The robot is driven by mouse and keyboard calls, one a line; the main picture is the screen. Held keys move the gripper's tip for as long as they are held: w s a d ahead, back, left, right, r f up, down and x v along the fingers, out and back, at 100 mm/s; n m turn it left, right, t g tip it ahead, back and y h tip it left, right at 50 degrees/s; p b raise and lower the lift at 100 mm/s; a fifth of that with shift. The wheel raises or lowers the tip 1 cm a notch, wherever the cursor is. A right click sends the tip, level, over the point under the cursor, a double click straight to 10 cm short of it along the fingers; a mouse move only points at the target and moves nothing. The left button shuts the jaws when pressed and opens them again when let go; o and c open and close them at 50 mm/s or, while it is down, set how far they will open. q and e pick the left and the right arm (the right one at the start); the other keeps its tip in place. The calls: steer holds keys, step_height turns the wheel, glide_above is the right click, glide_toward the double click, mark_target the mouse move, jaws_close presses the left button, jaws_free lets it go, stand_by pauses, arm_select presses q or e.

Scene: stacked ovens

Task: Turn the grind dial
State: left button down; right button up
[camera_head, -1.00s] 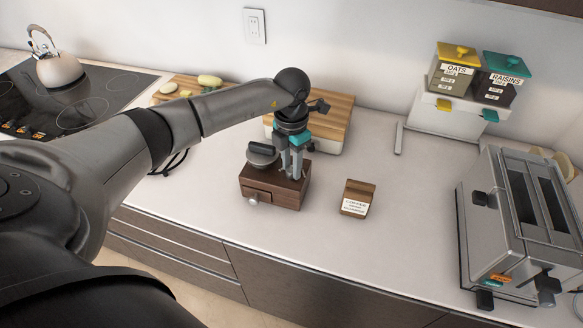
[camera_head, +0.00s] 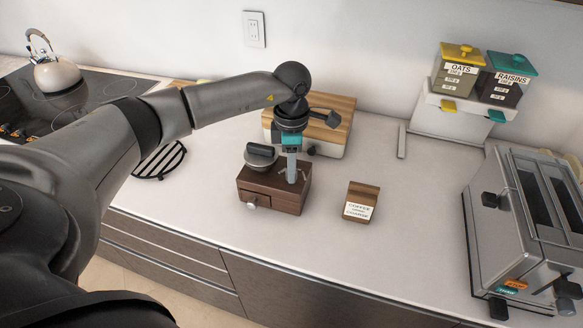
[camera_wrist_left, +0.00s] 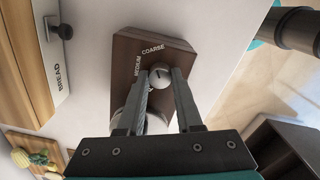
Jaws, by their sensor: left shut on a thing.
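The coffee grinder is a dark brown wooden box (camera_head: 268,198) with a small drawer and a round metal part on top, on the counter. In the left wrist view its top (camera_wrist_left: 133,50) carries the labels MEDIUM and COARSE. The grind dial (camera_wrist_left: 160,76) is a small round silver knob with a dark line mark, beside these labels. My left gripper (camera_head: 292,181) points down onto the grinder's top. Its fingertips (camera_wrist_left: 161,74) are shut on the dial, one on each side. In the head view the fingers hide the dial. My right gripper is not in view.
A wooden-lidded bread box (camera_head: 335,125) stands behind the grinder. A small wooden coffee sign (camera_head: 361,201) stands to its right. A toaster (camera_head: 510,240) is at the far right, and a cooktop with a kettle (camera_head: 57,75) is at the left. Counter in front of the toaster is clear.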

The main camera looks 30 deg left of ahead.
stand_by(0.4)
arm_select(q)
steer(key=c, duration=0.8)
jaws_free()
steer(key=shift+c, duration=0.2)
steer(key=shift+r, duration=0.15)
step_height(320, 180, up, 15)
